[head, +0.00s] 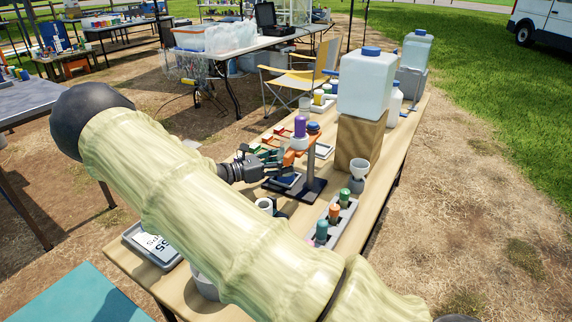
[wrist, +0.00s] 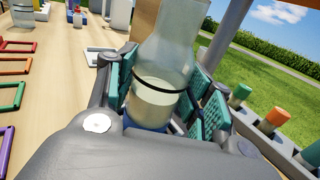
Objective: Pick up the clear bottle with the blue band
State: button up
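A clear bottle (wrist: 155,98) with pale cloudy liquid, a thin dark ring and blue at its base stands between the green-padded fingers of my gripper (wrist: 165,95) in the wrist view. Its outline reaches close to the pads on both sides; I cannot tell whether they press on it. Its lower part is partly hidden by my gripper's body. In the head view my gripper (head: 268,165) is low over the table beside the orange-armed stand (head: 312,160). I cannot make out the bottle there.
A rack (head: 345,222) with green, orange and teal-capped vials stands to the right. A white funnel cup (head: 361,169) is near a wooden block (head: 360,140) bearing a large blue-capped jug (head: 366,85).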

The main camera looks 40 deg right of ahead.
aim_at(281, 141)
notch_tip(281, 141, up, 10)
jog(key=shift+r+p, duration=0.25)
jog(key=shift+p, duration=0.1)
notch_tip(281, 141, up, 6)
jog(key=p, duration=0.4)
jog(key=shift+f+p, duration=0.2)
jog(key=shift+p, duration=0.1)
dwell(0.4)
